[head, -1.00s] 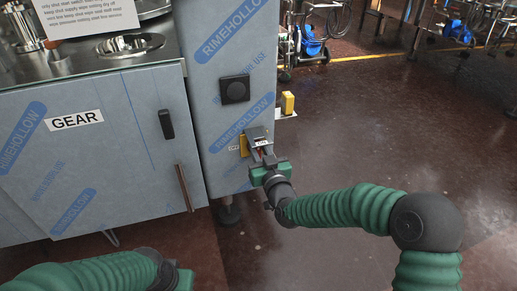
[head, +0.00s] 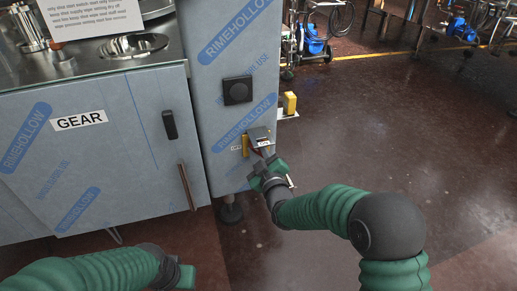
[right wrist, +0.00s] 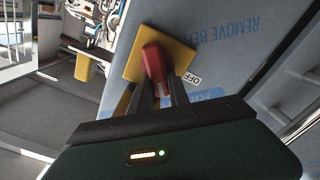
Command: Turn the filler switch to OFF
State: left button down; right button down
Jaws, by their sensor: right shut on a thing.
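The filler switch is a red handle (right wrist: 153,60) on a yellow plate (right wrist: 184,58), fixed to the film-covered cabinet side. An OFF label (right wrist: 191,78) is beside the plate in the right wrist view. In the head view the yellow plate (head: 245,147) is mostly hidden behind my right gripper (head: 261,148). My right gripper (right wrist: 161,88) is shut on the red handle, with a finger on either side of it. The handle is tilted relative to the plate in the right wrist view. My left gripper (head: 183,276) is low at the left, its fingers not clearly visible.
A door with a GEAR label (head: 79,120) and dark handles is to the left. A yellow block (head: 289,103) sticks out behind the cabinet. The floor (head: 400,140) at right is clear.

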jog(key=n, duration=0.3)
jog(key=f+n+p, duration=0.1)
jog(key=n, duration=0.2)
jog(key=a+n, duration=0.1)
jog(key=n, duration=0.3)
jog(key=shift+s+f, duration=0.25)
jog(key=shift+f, duration=0.15)
jog(key=shift+f+p, duration=0.15)
jog(key=shift+p, duration=0.15)
jog(key=c, duration=1.2)
grip_release()
jog(key=shift+c, duration=0.2)
jog(key=shift+r, duration=0.2)
jog(key=shift+d, duration=0.1)
